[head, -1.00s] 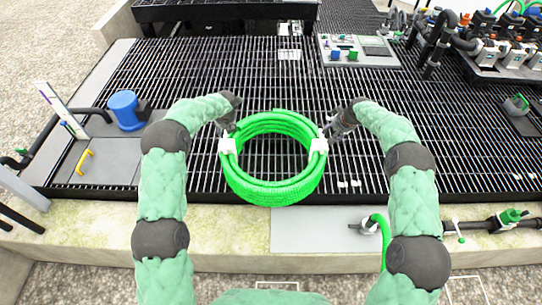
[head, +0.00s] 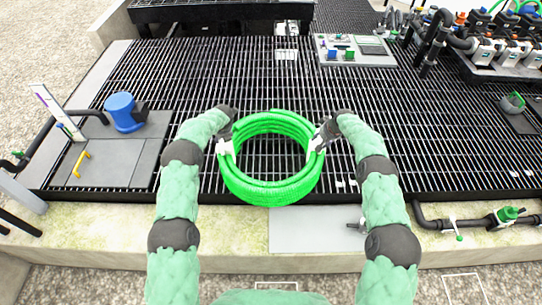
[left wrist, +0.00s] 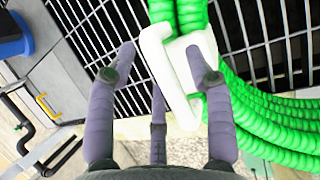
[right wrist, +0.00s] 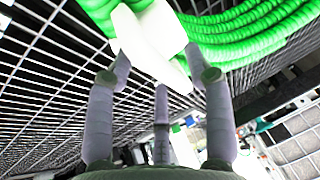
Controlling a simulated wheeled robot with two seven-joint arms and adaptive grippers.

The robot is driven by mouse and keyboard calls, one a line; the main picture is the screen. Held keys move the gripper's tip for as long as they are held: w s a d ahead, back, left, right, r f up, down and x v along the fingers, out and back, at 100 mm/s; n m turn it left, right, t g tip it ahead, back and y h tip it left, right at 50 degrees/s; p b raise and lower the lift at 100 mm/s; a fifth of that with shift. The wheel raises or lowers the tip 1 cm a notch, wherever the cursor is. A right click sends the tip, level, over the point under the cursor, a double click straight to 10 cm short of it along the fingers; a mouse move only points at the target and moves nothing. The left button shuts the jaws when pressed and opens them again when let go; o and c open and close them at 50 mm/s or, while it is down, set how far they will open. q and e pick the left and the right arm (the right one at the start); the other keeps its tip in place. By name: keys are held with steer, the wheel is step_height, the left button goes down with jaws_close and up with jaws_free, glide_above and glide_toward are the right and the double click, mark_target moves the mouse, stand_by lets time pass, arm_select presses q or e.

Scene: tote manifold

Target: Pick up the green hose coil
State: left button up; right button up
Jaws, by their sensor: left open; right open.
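The green hose coil (head: 270,192) lies on the black grating, with a white clip on its left side and another on its right. My left gripper (head: 229,132) is at the coil's left side; in the left wrist view its open fingers (left wrist: 165,60) stand either side of the white left clip (left wrist: 170,82). My right gripper (head: 322,137) is at the coil's right side; in the right wrist view its open fingers (right wrist: 160,62) point at the white right clip (right wrist: 152,40). Whether the fingers touch the clips is unclear.
A blue-capped cylinder (head: 124,111) stands on a grey plate at the left. A grey panel with blue and green blocks (head: 350,50) lies behind. Pipes with a green valve (head: 508,214) run along the front right. The grating (head: 420,130) around the coil is mostly clear.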

arm_select(q)
steer(key=shift+w+a+f, duration=0.1)
steer(key=shift+w+f, duration=0.05)
steer(key=shift+f, duration=0.25)
arm_select(e)
steer(key=shift+w+a+f, duration=0.1)
steer(key=shift+w+f, duration=0.05)
steer(key=shift+f, duration=0.25)
arm_select(q)
jaws_close()
arm_select(e)
jaws_close()
arm_select(q)
steer(key=shift+w+r, duration=0.1)
steer(key=shift+r, duration=0.05)
arm_select(e)
steer(key=shift+w+r, duration=0.1)
steer(key=shift+r, duration=0.05)
